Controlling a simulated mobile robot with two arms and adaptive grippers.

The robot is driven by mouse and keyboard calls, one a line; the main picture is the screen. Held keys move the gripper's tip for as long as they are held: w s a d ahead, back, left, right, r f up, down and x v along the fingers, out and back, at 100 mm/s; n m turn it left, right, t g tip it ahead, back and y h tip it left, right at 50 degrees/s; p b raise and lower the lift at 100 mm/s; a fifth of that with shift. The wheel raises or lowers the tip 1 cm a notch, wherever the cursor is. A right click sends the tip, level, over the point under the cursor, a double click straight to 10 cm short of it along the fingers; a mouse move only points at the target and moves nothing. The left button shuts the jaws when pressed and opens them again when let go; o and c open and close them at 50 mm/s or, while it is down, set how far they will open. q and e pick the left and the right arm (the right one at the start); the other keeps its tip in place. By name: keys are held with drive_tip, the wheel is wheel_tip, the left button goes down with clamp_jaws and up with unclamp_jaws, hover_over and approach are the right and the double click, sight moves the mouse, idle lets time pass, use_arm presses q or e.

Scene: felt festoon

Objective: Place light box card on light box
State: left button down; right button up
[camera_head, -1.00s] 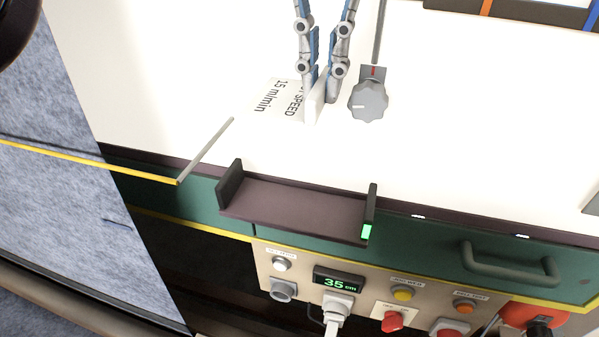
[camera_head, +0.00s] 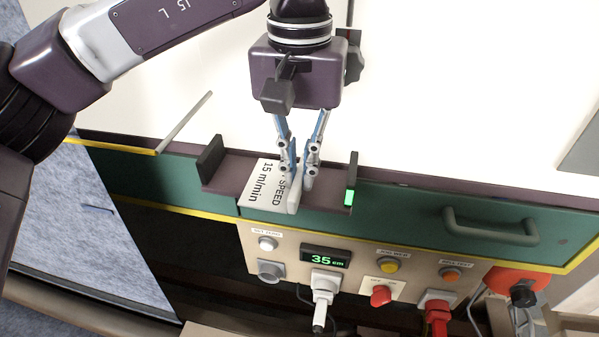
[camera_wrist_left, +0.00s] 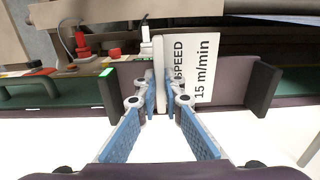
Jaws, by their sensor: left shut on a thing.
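The white card (camera_head: 264,187), printed "SPEED 15 m/min", is at the dark shallow tray (camera_head: 226,178) on the front edge of the bench. The tray has upright ends and a green light on its right end; I take it for the light box. My left gripper (camera_head: 300,182) is shut on the card's raised white grip and points down over the tray. In the left wrist view, the gripper (camera_wrist_left: 162,105) pinches the grip, and the card (camera_wrist_left: 207,68) overlaps the tray (camera_wrist_left: 230,84). I cannot tell whether the card touches the tray floor. My right gripper is not in view.
Below the tray is a control panel (camera_head: 350,272) with a "35 cm" display, buttons and plugs. A drawer handle (camera_head: 490,232) is to the right. A thin rod (camera_head: 186,121) stands left of the tray. The white bench top (camera_head: 450,90) is mostly clear.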

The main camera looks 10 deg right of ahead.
sight(299, 172)
use_arm(q)
drive_tip(key=shift+w+f, duration=0.2)
drive_tip(key=shift+f, duration=0.7)
drive_tip(key=shift+s, duration=0.1)
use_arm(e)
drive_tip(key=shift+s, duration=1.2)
use_arm(q)
drive_tip(key=shift+f, duration=0.15)
drive_tip(key=c, duration=2.1)
unclamp_jaws()
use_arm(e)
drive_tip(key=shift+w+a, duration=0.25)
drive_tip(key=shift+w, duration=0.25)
use_arm(q)
wheel_tip(299, 172, up, 12)
drive_tip(key=shift+r, duration=0.25)
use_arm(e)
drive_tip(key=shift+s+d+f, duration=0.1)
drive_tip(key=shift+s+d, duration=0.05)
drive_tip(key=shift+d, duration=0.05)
